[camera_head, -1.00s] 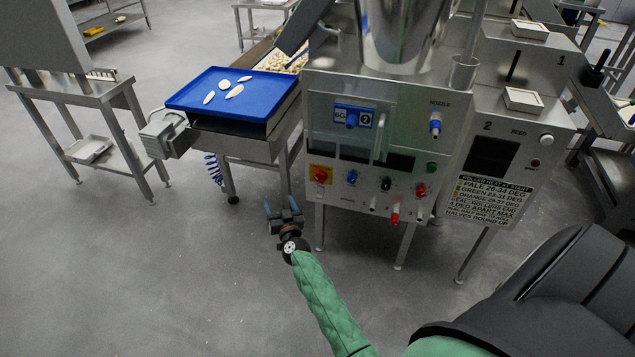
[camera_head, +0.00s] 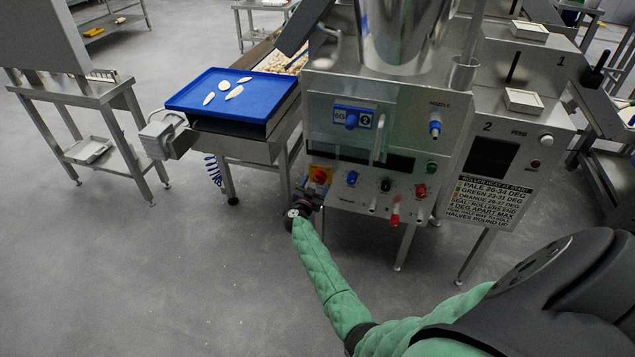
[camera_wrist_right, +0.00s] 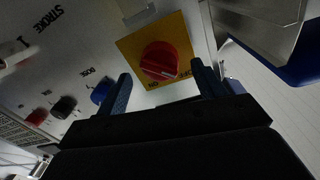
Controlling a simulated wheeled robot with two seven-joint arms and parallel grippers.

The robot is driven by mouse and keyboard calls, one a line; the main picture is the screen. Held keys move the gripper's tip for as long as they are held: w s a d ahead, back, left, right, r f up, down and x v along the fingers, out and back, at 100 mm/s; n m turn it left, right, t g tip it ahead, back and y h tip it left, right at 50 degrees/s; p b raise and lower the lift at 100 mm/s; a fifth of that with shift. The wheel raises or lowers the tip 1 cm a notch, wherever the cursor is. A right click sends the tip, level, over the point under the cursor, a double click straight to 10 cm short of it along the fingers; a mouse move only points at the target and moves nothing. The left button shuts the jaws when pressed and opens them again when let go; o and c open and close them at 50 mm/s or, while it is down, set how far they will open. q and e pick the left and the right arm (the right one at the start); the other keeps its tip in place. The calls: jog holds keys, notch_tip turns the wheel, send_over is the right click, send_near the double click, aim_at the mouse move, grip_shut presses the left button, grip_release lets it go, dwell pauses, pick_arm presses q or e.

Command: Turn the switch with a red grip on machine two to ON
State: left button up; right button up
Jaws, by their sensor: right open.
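The switch with a red grip (camera_head: 319,174) sits on a yellow plate at the lower left of the steel front panel of machine two (camera_head: 345,135). In the right wrist view the red grip (camera_wrist_right: 160,60) is a round knob on the yellow plate (camera_wrist_right: 183,32), with ON lettered below left and another label, partly legible as OFF, at lower right. My right gripper (camera_head: 308,190) is just below and in front of the switch. In the wrist view its blue fingers (camera_wrist_right: 163,82) are open, one to either side below the knob, apparently not touching it. My left gripper is out of view.
A blue knob (camera_head: 351,178), a black knob (camera_head: 386,185) and a red knob (camera_head: 420,191) stand in a row right of the switch. A blue tray (camera_head: 235,92) with pasta pieces is to the upper left. Open floor lies below left.

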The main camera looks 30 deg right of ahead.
jog(key=shift+x, duration=0.85)
jog(key=shift+w+d, duration=0.15)
jog(key=shift+c, duration=0.9)
jog(key=c, duration=0.8)
